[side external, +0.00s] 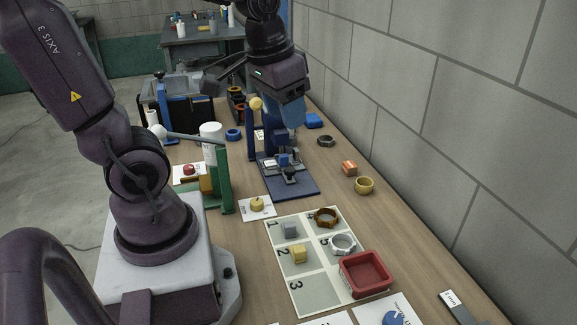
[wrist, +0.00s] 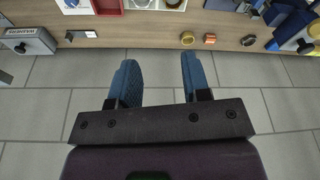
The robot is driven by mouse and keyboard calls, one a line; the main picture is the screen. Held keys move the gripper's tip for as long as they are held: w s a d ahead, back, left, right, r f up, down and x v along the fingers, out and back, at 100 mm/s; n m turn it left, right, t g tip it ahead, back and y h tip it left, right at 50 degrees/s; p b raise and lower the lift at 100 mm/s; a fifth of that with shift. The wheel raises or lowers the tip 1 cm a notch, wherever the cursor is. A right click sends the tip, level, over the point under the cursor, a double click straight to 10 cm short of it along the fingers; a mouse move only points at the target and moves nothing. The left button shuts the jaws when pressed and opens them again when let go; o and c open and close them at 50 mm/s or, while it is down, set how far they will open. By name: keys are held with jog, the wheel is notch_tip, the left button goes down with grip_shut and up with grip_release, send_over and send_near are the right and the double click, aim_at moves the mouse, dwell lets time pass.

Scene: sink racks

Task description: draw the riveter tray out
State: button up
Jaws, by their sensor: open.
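In the side view my gripper (side external: 291,110) hangs near the blue press, pointing down.
A block wall (side external: 475,95) runs along the table's right side. A red bin (side external: 366,274), a numbered mat (side external: 316,292), a yellow ring (side external: 364,186), an orange block (side external: 349,168) and a blue press (side external: 290,184) stand on the table. A dark labelled bar (side external: 462,309) lies at the near right.

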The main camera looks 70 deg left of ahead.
jog(key=w+a+f+n+g, duration=0.25)
jog(key=w+a+f, duration=0.2)
jog(key=a, duration=0.45)
jog(key=n, duration=0.4)
send_over(290, 169)
notch_tip(290, 169, down, 10)
jog(key=shift+m+h, duration=0.25)
jog(key=shift+h, duration=0.05)
notch_tip(290, 169, down, 13)
jog(key=shift+a+r, duration=0.1)
jog(key=shift+c, duration=0.4)
jog(key=c, duration=0.7)
jog(key=d, duration=0.9)
jog(key=shift+d, duration=0.35)
grip_shut()
